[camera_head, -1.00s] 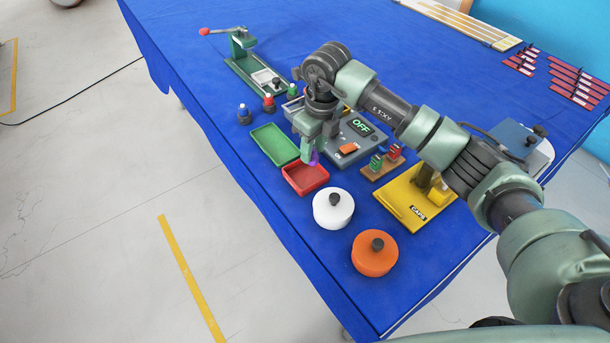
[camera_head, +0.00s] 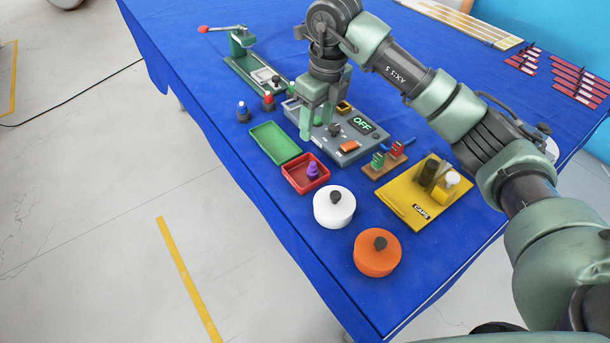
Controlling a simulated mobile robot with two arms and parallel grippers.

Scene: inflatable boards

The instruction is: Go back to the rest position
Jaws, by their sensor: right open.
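My right gripper (camera_head: 318,122) is open and empty, pointing down over the grey panel (camera_head: 358,152) that shows a green "OFF". Its fingers are green, and they hide part of the panel. A purple piece (camera_head: 313,171) stands in the red tray (camera_head: 294,184), apart from the gripper. My right arm crosses the picture from the lower right. My left gripper is not in view.
On the blue table (camera_head: 265,213) are a green tray (camera_head: 275,143), a white lidded pot (camera_head: 330,211), an orange one (camera_head: 375,258), a yellow "CAPS" stand (camera_head: 400,203) and a green press (camera_head: 246,66). Red strips (camera_head: 575,85) lie at the far right.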

